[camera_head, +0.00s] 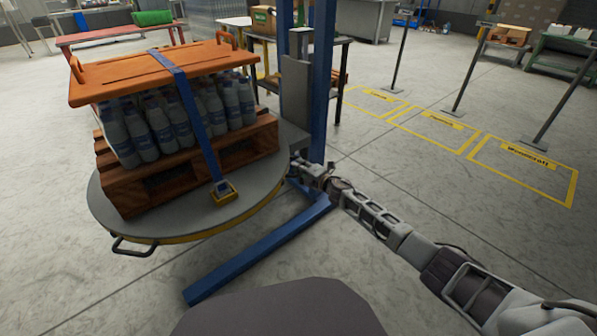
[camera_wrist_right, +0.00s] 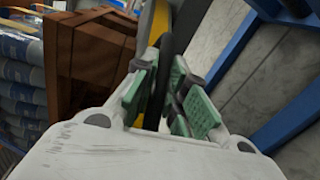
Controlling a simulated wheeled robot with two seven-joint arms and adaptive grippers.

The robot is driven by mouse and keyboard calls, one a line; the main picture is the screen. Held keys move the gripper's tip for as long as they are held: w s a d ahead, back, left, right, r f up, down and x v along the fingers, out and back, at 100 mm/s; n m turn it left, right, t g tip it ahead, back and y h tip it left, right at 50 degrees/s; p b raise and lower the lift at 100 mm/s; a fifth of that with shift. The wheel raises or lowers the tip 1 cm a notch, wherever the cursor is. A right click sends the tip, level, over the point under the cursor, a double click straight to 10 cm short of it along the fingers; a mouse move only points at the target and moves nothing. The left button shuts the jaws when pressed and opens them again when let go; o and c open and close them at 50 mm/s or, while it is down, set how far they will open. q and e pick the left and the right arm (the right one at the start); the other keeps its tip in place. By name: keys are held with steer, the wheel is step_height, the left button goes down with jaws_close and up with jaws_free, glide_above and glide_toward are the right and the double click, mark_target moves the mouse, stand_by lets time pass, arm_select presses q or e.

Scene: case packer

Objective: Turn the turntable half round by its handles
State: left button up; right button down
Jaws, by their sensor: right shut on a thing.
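The round grey turntable (camera_head: 200,220) with a yellow edge stands at the left in the head view. A black handle (camera_head: 134,248) sticks out from its front left rim, with no gripper at it. My right gripper (camera_head: 302,165) is at the turntable's right rim. In the right wrist view its green-padded fingers (camera_wrist_right: 165,98) are shut around a dark curved handle (camera_wrist_right: 163,70) beside the yellow edge (camera_wrist_right: 150,25). A wooden pallet (camera_head: 125,188) with several bottles (camera_head: 165,128) under an orange lid (camera_head: 140,75) sits on the turntable. My left gripper is out of view.
A blue strap (camera_head: 188,95) runs over the load to a yellow-framed buckle (camera_head: 223,193). A blue post (camera_head: 322,80) and blue floor beam (camera_head: 255,260) stand close to the turntable. Yellow floor markings (camera_head: 430,130) lie to the right. The front left floor is clear.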

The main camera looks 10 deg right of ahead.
steer(key=shift+w+d, duration=0.1)
steer(key=shift+w, duration=0.05)
steer(key=c, duration=1.7)
jaws_free()
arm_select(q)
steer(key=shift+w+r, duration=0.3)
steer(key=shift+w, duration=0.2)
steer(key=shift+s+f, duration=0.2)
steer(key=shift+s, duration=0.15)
arm_select(e)
steer(key=shift+s+d, duration=0.1)
steer(key=shift+s, duration=0.1)
